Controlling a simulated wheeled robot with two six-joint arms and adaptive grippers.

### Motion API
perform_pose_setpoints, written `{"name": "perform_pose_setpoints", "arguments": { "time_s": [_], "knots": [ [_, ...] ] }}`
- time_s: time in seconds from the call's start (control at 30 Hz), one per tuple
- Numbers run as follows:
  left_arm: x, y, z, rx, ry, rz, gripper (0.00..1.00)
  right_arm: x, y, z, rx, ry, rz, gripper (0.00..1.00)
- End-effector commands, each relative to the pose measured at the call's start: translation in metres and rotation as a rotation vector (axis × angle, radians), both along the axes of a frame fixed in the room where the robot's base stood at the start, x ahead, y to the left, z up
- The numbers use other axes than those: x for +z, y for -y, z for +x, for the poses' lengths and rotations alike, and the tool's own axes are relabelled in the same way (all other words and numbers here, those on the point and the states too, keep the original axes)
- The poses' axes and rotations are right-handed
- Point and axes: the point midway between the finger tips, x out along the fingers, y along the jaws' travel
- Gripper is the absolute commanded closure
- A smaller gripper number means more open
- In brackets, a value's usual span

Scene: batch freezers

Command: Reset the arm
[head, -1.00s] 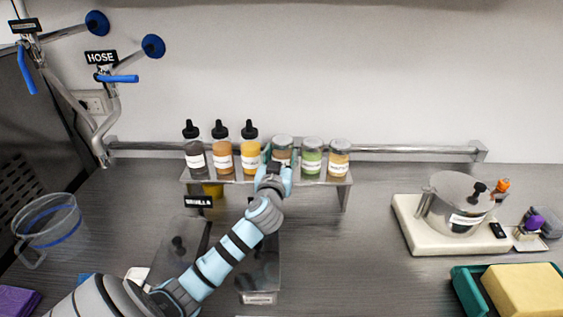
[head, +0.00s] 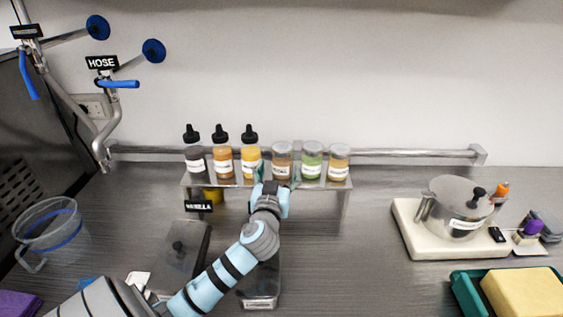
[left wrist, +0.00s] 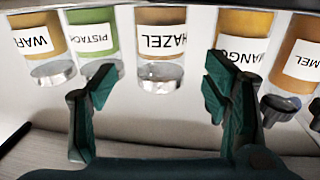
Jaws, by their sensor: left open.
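My left gripper (head: 276,177) is open and empty in front of the small metal shelf, just short of the hazelnut jar (head: 282,160). In the left wrist view, the gripper (left wrist: 158,88) has its two green fingers spread wide, with the upside-down hazelnut jar (left wrist: 159,48) seen between and beyond them. The fingers appear clear of the jar. My left arm reaches up from the bottom left of the head view. My right gripper is not in view.
The shelf (head: 318,183) holds three dropper bottles at left and three jars at right, including a green pistachio jar (head: 311,161). Lidded bins stand below. A clear pitcher (head: 48,232) is at left. A pot (head: 459,206) sits on a white base at right.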

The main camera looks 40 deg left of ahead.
Motion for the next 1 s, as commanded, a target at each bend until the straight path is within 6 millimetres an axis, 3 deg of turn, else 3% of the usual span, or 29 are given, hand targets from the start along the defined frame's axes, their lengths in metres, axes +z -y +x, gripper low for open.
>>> {"name": "perform_pose_setpoints", "arguments": {
  "time_s": [0.2,0.7,0.87,1.0],
  "knots": [
    [0.001,0.016,-0.025,0.0,0.0,-0.001,0.31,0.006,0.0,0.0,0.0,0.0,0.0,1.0],
    [0.001,0.016,-0.026,0.0,0.001,0.001,0.31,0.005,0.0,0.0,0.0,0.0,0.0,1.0],
    [0.0,0.011,-0.017,0.0,0.002,0.002,0.31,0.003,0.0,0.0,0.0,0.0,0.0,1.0],
    [0.0,-0.004,0.007,0.002,0.003,0.003,0.31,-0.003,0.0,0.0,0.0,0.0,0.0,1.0]
  ]
}}
